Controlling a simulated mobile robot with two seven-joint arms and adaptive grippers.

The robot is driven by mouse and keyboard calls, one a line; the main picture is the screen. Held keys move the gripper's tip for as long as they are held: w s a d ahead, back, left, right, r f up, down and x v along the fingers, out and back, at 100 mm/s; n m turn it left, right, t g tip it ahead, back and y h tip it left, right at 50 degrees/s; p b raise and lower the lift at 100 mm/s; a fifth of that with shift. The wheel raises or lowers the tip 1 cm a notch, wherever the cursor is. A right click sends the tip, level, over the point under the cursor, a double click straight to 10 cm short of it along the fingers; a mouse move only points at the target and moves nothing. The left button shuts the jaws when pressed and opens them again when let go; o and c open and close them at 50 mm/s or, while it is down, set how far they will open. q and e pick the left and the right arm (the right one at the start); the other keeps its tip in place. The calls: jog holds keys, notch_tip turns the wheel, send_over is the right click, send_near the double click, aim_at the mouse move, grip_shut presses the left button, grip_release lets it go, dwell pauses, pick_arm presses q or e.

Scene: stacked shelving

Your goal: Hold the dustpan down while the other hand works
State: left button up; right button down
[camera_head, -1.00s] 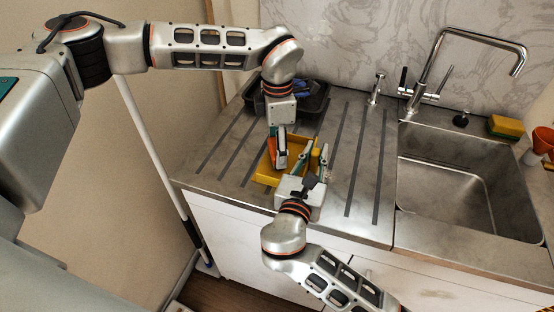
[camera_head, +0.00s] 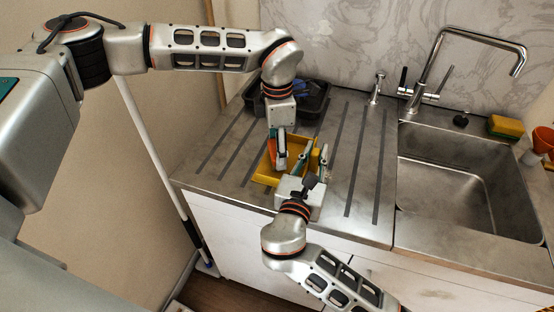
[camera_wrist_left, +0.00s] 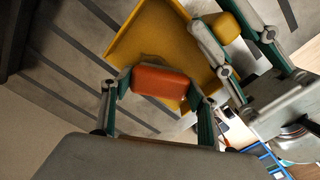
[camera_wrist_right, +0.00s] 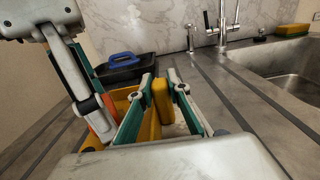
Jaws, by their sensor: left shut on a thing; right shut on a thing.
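The yellow dustpan (camera_head: 262,170) lies on the ribbed drainboard; it also shows in the left wrist view (camera_wrist_left: 150,35). My left gripper (camera_head: 279,163) comes down over it and is shut on an orange block-like piece (camera_wrist_left: 160,82) at the dustpan's near part. I cannot tell whether that piece is the dustpan's handle. My right gripper (camera_head: 312,162) is to the right of the left one, by the dustpan's right side. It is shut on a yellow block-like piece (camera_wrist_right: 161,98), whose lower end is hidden.
A dark tub (camera_head: 312,105) with a blue-handled item stands behind the dustpan. The sink (camera_head: 460,185) and tap (camera_head: 440,80) are at the right, with a sponge (camera_head: 506,127) behind. A white pole (camera_head: 155,150) leans at the left. The drainboard (camera_head: 362,170) is clear right of the grippers.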

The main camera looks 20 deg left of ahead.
pick_arm(q)
jog(key=shift+s, duration=0.7)
jog(key=shift+w, duration=1.7)
jog(key=shift+s+f, duration=0.15)
jog(key=shift+s, duration=1.65)
jog(key=shift+w+r, duration=0.2)
jog(key=shift+w, duration=1.65)
jog(key=shift+s+f, duration=0.1)
jog(key=shift+s, duration=1.8)
jog(key=shift+w, duration=1.05)
jog(key=shift+w+f, duration=0.1)
jog(key=shift+w, duration=0.65)
